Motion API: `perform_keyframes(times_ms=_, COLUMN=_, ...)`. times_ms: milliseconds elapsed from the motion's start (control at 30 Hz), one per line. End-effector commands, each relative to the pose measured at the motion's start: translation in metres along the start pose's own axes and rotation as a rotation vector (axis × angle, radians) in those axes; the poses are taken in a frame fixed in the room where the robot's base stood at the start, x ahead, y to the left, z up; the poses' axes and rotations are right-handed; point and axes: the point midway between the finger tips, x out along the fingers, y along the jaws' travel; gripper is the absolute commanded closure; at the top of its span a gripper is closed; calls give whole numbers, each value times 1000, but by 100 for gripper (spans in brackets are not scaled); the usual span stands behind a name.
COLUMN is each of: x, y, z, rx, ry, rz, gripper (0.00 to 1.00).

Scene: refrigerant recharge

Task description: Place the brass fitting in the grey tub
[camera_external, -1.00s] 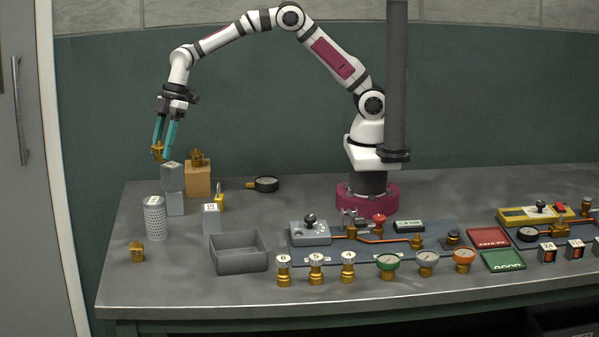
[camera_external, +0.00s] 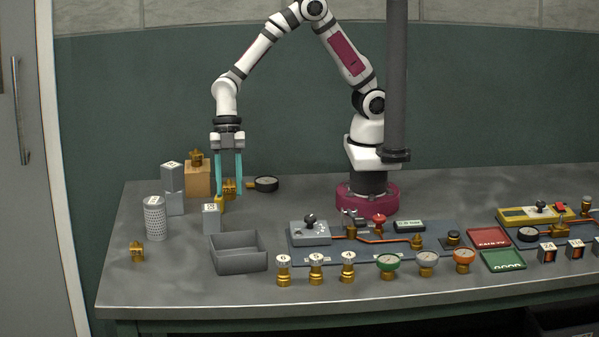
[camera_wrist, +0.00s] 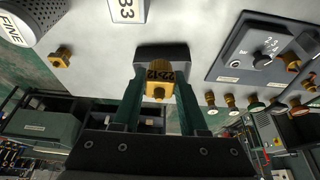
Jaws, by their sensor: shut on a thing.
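My gripper (camera_external: 228,190) is shut on a brass fitting (camera_external: 230,185), held between its teal fingers in the air behind and slightly left of the grey tub. In the wrist view the held brass fitting (camera_wrist: 158,78) sits between the fingertips, with dark markings on its face. The grey tub (camera_external: 238,263) stands on the bench and looks empty in the external view. The grey tub (camera_wrist: 163,50) is partly hidden behind the held fitting in the wrist view. Another brass fitting (camera_external: 137,252) stands at the bench's left front, and one (camera_external: 196,158) sits on a cardboard-coloured block.
Near the tub stand a small grey labelled block (camera_external: 211,218), a perforated cylinder (camera_external: 154,220), stacked grey blocks (camera_external: 173,190) and a cardboard-coloured block (camera_external: 198,180). A black gauge (camera_external: 266,184) lies behind. Several brass valves (camera_external: 316,270) stand right of the tub. The bench's left front is mostly clear.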

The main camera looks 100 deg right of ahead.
Motion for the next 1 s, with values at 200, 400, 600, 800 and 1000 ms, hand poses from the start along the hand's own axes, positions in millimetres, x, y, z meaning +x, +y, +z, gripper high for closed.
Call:
perform_keyframes(times_ms=200, x=63, y=-10, z=-45, rx=-5, ry=-2, rz=-6, gripper=100)
perform_keyframes(times_ms=400, x=99, y=-13, z=-71, rx=-1, ry=-2, rz=-2, gripper=100)
perform_keyframes(times_ms=600, x=133, y=-13, z=-62, rx=3, ry=-2, rz=-3, gripper=100)
perform_keyframes(times_ms=800, x=139, y=-12, z=-59, rx=1, ry=-1, rz=0, gripper=100)
perform_keyframes(times_ms=1000, x=142, y=-13, z=-58, rx=1, ry=-1, rz=0, gripper=100)
